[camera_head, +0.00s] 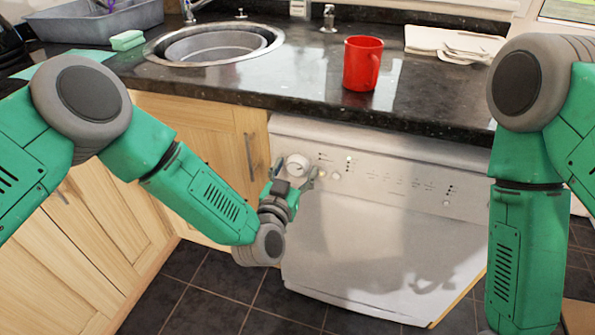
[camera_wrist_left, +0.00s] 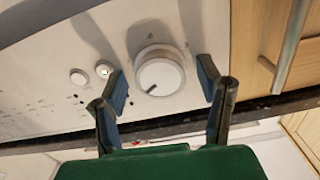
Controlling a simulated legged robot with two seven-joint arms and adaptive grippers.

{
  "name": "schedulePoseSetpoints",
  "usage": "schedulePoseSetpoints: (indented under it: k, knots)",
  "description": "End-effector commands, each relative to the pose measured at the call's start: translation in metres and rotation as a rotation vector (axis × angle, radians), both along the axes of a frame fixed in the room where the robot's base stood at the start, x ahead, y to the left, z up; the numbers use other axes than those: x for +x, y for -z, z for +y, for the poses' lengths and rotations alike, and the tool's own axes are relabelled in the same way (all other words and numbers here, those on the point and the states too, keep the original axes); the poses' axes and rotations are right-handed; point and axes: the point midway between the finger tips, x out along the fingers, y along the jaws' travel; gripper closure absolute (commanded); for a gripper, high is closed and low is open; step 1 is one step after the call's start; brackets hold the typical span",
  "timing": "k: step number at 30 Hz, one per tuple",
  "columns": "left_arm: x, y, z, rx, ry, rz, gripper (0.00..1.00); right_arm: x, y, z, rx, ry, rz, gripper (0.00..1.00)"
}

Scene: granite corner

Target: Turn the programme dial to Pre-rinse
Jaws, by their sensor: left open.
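The dishwasher (camera_head: 385,235) is white and stands under the counter, its control panel along the top front edge. The round white programme dial (camera_head: 296,166) is at the panel's left end; it also shows in the left wrist view (camera_wrist_left: 160,72), with a dark pointer mark at its lower left. My left gripper (camera_head: 293,178) is at the dial. In the left wrist view its open fingers (camera_wrist_left: 165,88) stand on either side of the dial, with gaps to it. The labels around the dial are too small to read. My right gripper is out of view; only its arm shows.
A red mug (camera_head: 362,63) stands on the dark counter (camera_head: 300,90) above the dishwasher. Wooden cupboards (camera_head: 205,140) adjoin on the left.

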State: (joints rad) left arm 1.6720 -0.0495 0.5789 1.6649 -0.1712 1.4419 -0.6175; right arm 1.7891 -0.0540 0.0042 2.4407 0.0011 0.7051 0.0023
Motion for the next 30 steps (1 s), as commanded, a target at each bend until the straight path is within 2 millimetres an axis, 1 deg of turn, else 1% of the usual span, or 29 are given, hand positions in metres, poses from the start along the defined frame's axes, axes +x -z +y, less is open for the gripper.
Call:
schedulePoseSetpoints:
  k: [8,9,11,12,13,23,30]
  knots:
    - [0.0018,-0.0004,-0.0056,0.006,0.0,0.0,0.4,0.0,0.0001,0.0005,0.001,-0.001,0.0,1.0]
    - [0.0017,-0.0003,-0.0064,0.007,0.001,0.0,0.47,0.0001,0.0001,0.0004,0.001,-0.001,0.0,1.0]
    - [0.0017,-0.0004,-0.0072,0.008,0.001,-0.001,0.68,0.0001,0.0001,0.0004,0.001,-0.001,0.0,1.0]
    - [0.0016,-0.0004,-0.0074,0.008,0.001,-0.001,0.82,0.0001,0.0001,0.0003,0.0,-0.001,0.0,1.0]
    - [0.0017,-0.0003,-0.0072,0.008,0.001,-0.001,0.89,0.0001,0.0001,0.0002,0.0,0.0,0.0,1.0]
    - [0.0015,-0.0006,-0.0071,-0.007,0.005,0.004,0.89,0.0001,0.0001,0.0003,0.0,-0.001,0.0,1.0]
    - [0.0014,-0.0006,-0.0054,-0.091,0.002,0.031,0.89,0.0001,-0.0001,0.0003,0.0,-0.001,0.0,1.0]
